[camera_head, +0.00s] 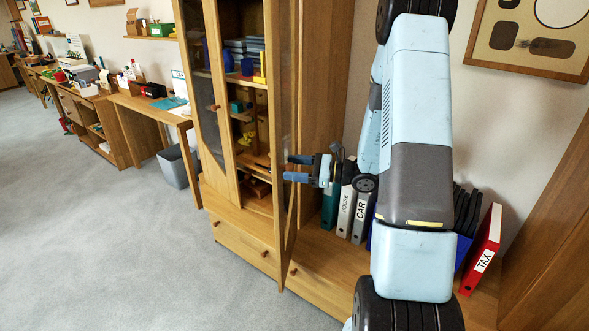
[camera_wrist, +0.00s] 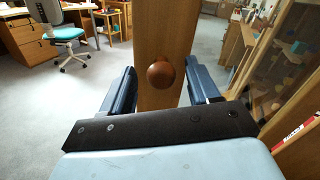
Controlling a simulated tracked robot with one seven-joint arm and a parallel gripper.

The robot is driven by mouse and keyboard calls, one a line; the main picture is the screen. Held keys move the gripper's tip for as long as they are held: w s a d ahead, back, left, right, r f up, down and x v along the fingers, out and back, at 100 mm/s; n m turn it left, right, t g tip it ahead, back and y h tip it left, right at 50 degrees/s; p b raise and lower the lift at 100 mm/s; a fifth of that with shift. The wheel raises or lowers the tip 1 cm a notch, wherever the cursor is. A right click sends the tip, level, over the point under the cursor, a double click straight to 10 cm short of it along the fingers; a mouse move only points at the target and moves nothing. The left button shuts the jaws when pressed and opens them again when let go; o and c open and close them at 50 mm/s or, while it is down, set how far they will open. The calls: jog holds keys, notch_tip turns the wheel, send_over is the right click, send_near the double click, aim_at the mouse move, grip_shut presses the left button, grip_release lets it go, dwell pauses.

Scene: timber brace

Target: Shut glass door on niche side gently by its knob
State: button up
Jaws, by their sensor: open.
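The glass door on the niche side (camera_head: 271,45) stands swung open from the wooden cabinet and shows nearly edge-on in the head view. Its round brown knob (camera_wrist: 160,74) sits on the wooden stile (camera_wrist: 158,28) in the wrist view. My gripper (camera_head: 288,168) reaches the door from the right in the head view. In the wrist view my gripper (camera_wrist: 160,85) is open, with one dark blue finger on each side of the knob. I cannot tell whether either finger touches it.
The other glass door (camera_head: 197,60) is shut, with its own knob (camera_head: 214,107). Shelves behind the open door hold boxes and books. Binders (camera_head: 345,212) and a red TAX binder (camera_head: 483,250) stand in the niche under my arm. Carpet (camera_head: 110,240) in front of the cabinet is clear.

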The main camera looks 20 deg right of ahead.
grip_shut()
dwell(0.5)
